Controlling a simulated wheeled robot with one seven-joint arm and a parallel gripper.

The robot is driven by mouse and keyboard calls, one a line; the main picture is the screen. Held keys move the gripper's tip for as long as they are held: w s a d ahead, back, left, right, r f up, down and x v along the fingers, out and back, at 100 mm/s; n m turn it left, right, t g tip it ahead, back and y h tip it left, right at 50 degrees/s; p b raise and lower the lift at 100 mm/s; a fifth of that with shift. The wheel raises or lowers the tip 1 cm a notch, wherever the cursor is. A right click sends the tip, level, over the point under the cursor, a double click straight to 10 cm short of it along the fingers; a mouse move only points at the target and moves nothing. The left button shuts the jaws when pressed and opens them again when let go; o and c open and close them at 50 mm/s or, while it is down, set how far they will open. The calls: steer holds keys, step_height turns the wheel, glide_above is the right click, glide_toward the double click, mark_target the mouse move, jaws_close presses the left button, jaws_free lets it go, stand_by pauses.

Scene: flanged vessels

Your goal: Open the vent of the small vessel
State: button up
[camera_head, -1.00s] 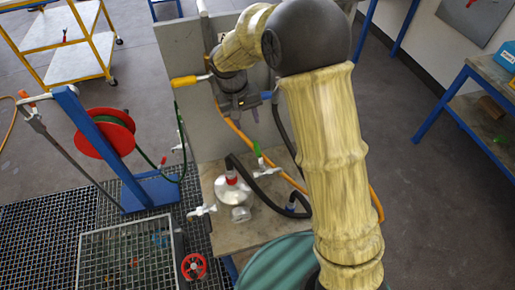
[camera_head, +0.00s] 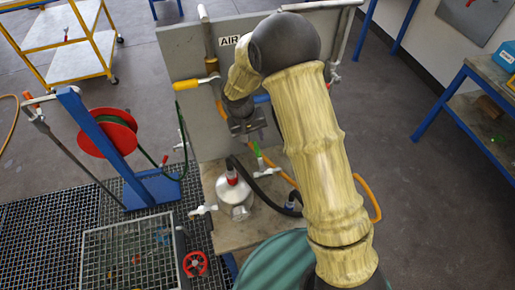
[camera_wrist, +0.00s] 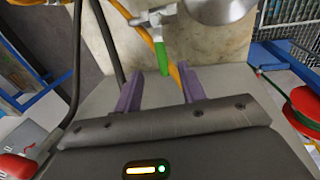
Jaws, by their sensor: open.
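The small silver vessel (camera_head: 236,202) stands on the worn bench top, with a red fitting (camera_head: 232,178) on top. A valve with a green handle (camera_head: 257,150) stands up behind it, to its upper right. Which valve is the vent is not marked. My gripper (camera_head: 250,136) hangs just above and behind the green handle. In the wrist view, the purple fingers of my gripper (camera_wrist: 160,82) are open and empty. The green handle (camera_wrist: 162,57) lies in line with the gap between them, slightly beyond the fingertips. The silver vessel (camera_wrist: 220,8) is partly cut off at the top.
A black hose (camera_head: 268,188) and an orange hose (camera_head: 372,198) run around the bench. A grey panel (camera_head: 190,120) with pipes stands behind. A white-handled valve (camera_head: 202,210) sticks out left. A green drum (camera_head: 275,265) stands in front. My arm hides the bench's right side.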

mark_target(258, 153)
steer(key=f+p, duration=0.1)
steer(key=f, duration=0.2)
steer(key=d+f, duration=0.1)
steer(key=f, duration=0.1)
steer(key=f+p, duration=0.1)
steer(key=f, duration=0.2)
steer(key=shift+w+d+f+p, duration=0.25)
steer(key=shift+d+f+p, duration=0.05)
steer(key=shift+p, duration=0.05)
steer(key=shift+c, duration=0.4)
jaws_close()
